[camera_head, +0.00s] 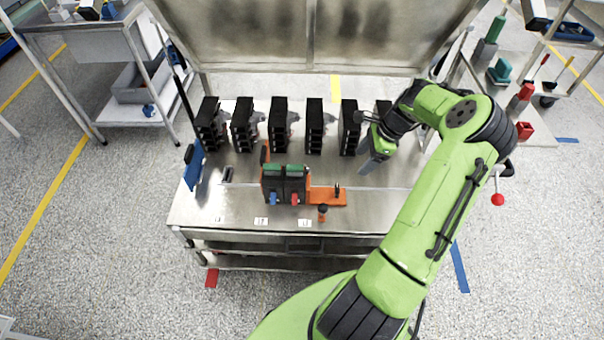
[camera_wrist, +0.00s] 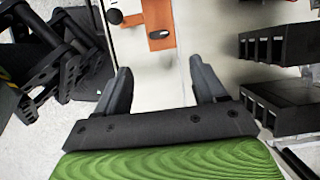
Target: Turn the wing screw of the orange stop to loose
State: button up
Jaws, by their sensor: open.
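The orange stop (camera_head: 325,196) lies on the metal bench, right of two dark breaker blocks. Its wing screw (camera_head: 337,190) is a small dark upright piece near the stop's right end. In the wrist view, part of the orange stop (camera_wrist: 160,14) shows at the top, with the dark wing screw (camera_wrist: 158,34) on it. My gripper (camera_head: 369,167) is above the bench, to the right of and behind the stop. In the wrist view its two fingers (camera_wrist: 161,66) are spread, with only bench surface between them. The screw lies beyond the fingertips, apart from them.
Breaker blocks with green tops (camera_head: 284,170) and blue and red levers stand left of the stop. A small black-topped knob (camera_head: 323,208) stands in front of it. Several black units (camera_head: 280,124) line the bench's back. The bench surface (camera_head: 390,196) right of the stop is clear.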

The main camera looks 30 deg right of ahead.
aim_at(338, 188)
jog(key=b+x, duration=0.5)
jog(key=x, duration=1)
jog(key=shift+a+f, duration=0.1)
jog(key=shift+f, duration=0.15)
jog(key=shift+s, duration=0.1)
jog(key=c, duration=1.1)
jog(key=shift+o, duration=0.2)
